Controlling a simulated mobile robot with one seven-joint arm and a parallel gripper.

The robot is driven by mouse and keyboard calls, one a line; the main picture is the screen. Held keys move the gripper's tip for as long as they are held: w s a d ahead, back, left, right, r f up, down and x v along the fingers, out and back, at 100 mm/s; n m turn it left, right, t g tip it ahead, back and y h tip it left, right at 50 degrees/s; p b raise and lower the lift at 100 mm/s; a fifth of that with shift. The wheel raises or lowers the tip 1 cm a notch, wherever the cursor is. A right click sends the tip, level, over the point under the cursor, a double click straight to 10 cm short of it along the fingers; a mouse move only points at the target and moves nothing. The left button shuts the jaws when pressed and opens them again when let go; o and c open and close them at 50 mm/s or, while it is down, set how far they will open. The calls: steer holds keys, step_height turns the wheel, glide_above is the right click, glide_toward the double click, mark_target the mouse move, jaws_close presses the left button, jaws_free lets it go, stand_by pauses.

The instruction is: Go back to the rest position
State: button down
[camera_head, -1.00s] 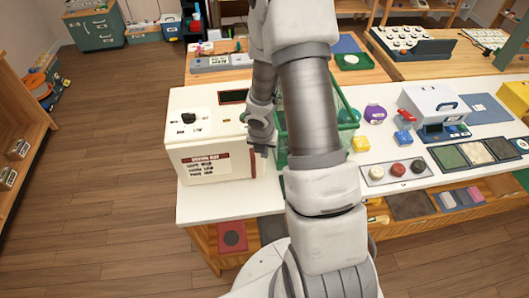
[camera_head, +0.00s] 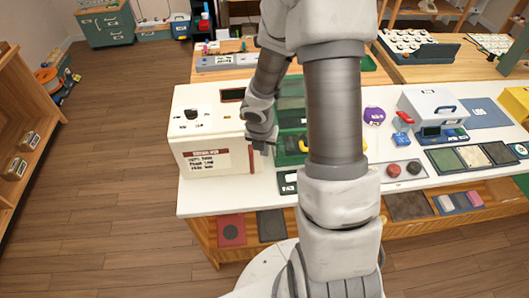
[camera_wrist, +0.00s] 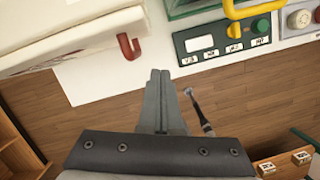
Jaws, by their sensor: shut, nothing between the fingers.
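My gripper (camera_wrist: 160,75) is shut and empty in the wrist view, its two grey fingers together, over the front edge of the white counter with the wood floor below. In the head view my gripper (camera_head: 263,147) is small, just right of the white box (camera_head: 208,130) with a black dial on top. I cannot tell from this view whether it touches the box. A green device with a yellow handle (camera_head: 297,146) stands right behind it, partly hidden by my arm. The green device's panel (camera_wrist: 230,38) also shows in the wrist view.
A red hook (camera_wrist: 129,47) hangs from the white box's edge, close left of the fingers. Red and black knobs (camera_head: 403,169), a white case (camera_head: 429,105) and a purple round thing (camera_head: 374,115) stand right of my arm. A wooden shelf (camera_head: 25,135) is at far left. The floor between is clear.

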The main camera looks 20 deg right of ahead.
steer(key=shift+p+v, duration=0.35)
steer(key=shift+v, duration=1.5)
steer(key=shift+s+d, duration=0.15)
steer(key=shift+d, duration=0.05)
